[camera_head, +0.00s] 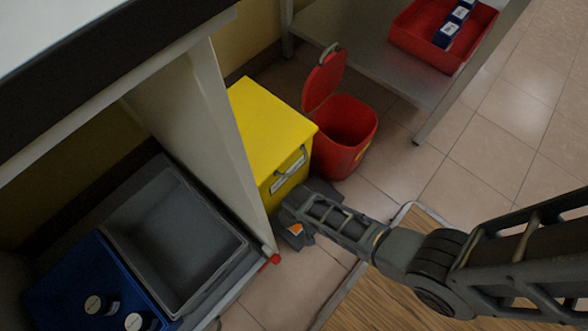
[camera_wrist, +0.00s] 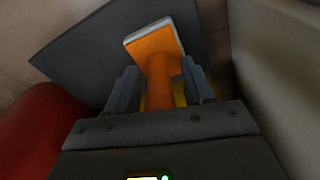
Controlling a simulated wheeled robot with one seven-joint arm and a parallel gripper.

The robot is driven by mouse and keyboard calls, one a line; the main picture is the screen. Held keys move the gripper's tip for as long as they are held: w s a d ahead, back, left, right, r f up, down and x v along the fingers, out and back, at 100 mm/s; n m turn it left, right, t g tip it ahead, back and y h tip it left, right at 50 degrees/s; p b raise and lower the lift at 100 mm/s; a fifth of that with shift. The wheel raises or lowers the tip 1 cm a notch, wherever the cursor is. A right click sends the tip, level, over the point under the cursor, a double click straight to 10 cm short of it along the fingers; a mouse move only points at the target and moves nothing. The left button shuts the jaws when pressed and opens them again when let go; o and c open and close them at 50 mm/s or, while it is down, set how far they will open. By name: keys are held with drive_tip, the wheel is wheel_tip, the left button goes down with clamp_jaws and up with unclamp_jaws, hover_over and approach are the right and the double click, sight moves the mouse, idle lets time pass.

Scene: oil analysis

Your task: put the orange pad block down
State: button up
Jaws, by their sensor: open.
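The orange pad block (camera_wrist: 157,48), with a pale edge, shows in the wrist view between and just beyond the fingers of my gripper (camera_wrist: 160,75). The fingers are open, one on each side of its narrower orange part. A dark grey flat panel (camera_wrist: 95,45) lies behind the block; I cannot tell whether they touch. In the head view, only a small orange patch (camera_head: 296,229) of the block shows beside my gripper (camera_head: 294,224), low in front of the yellow box (camera_head: 268,130). My wrist hides most of the fingers there.
A red bin (camera_head: 350,130) with a raised lid stands right of the yellow box. A red tray (camera_head: 420,45) sits on a shelf. Tiled floor is clear at right.

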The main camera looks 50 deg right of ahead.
drive_tip(key=r+p, duration=0.2)
drive_tip(key=r, duration=0.2)
drive_tip(key=s+r+p, duration=0.1)
drive_tip(key=r+p, duration=0.1)
drive_tip(key=r, duration=0.2)
drive_tip(key=r+p, duration=0.2)
drive_tip(key=r, duration=0.2)
drive_tip(key=shift+s+a+r+p, duration=0.1)
drive_tip(key=shift+s+a+p, duration=0.1)
drive_tip(key=shift+p, duration=0.2)
drive_tip(key=s+a+r+t, duration=0.2)
drive_tip(key=s+r, duration=0.1)
drive_tip(key=s, duration=0.2)
wheel_tip(320, 180, up, 27)
drive_tip(key=n+t, duration=0.2)
drive_tip(key=t, duration=0.6)
hover_over(297, 226)
drive_tip(key=s, duration=1.6)
wheel_tip(297, 226, up, 14)
drive_tip(key=s+t, duration=0.1)
drive_tip(key=t, duration=0.2)
drive_tip(key=shift+s+d+r+n+t, duration=0.2)
drive_tip(key=shift+d+n+t, duration=0.1)
drive_tip(key=shift+n, duration=0.1)
drive_tip(key=shift+r, duration=0.1)
